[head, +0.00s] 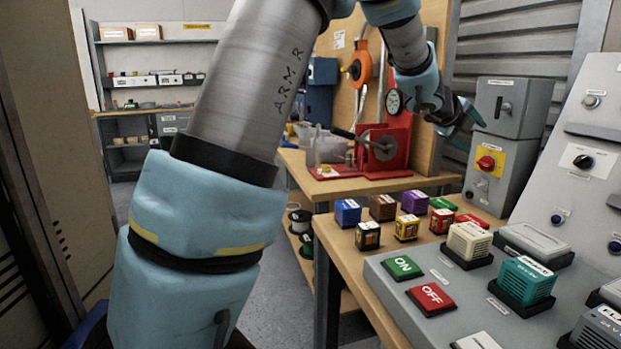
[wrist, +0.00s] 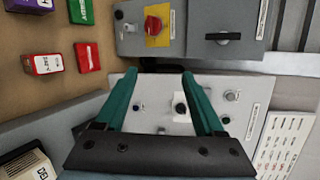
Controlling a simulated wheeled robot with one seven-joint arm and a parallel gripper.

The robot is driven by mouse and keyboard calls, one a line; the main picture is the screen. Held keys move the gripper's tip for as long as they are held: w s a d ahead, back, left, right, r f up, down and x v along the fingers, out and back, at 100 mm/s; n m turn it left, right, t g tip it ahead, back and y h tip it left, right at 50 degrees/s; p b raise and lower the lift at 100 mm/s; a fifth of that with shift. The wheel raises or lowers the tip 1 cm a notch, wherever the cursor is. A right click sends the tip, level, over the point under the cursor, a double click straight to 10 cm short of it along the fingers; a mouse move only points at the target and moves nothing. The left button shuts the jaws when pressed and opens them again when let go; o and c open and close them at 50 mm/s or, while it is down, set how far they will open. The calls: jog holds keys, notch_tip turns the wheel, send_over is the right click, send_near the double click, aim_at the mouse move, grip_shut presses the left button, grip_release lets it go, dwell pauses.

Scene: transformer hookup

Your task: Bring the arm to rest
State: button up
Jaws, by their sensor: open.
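My gripper (head: 458,122) is raised above the workbench at the upper right of the head view, in front of the corrugated metal wall. In the wrist view my gripper (wrist: 160,75) shows its two green fingers spread apart with nothing between them. Behind the fingers in that view is a grey sloped panel (wrist: 150,118) with knobs. My arm fills the left and top of the head view, in blue and grey sections.
The bench holds several coloured blocks, including a blue one (head: 347,212), and a console with a green ON button (head: 402,267) and a red OFF button (head: 431,299). A grey switch box (head: 506,107) stands close to my gripper. A red press (head: 383,150) stands behind.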

jog(key=w+a+f+n+y+p, duration=0.1)
jog(key=a+f+n+y, duration=0.15)
jog(key=a+n, duration=0.55)
jog(key=w+a+f+n+t+y+p, duration=0.1)
jog(key=a+f+n+y, duration=0.15)
jog(key=a, duration=0.95)
jog(key=a+f+n+y+p, duration=0.1)
jog(key=a+f+n+y, duration=0.15)
jog(key=a+n, duration=0.6)
jog(key=s+a+f+n+g+y+p, duration=0.1)
jog(key=s+a+f+n+g, duration=0.1)
jog(key=s+a+n, duration=0.4)
jog(key=s+a+f+n+g+y+p, duration=0.2)
jog(key=s+a+n, duration=0.4)
jog(key=s+a, duration=0.6)
jog(key=shift+s+f+n+g, duration=0.3)
jog(key=shift+s+f+g, duration=0.5)
jog(key=shift+g, duration=0.1)
jog(key=shift+w, duration=0.15)
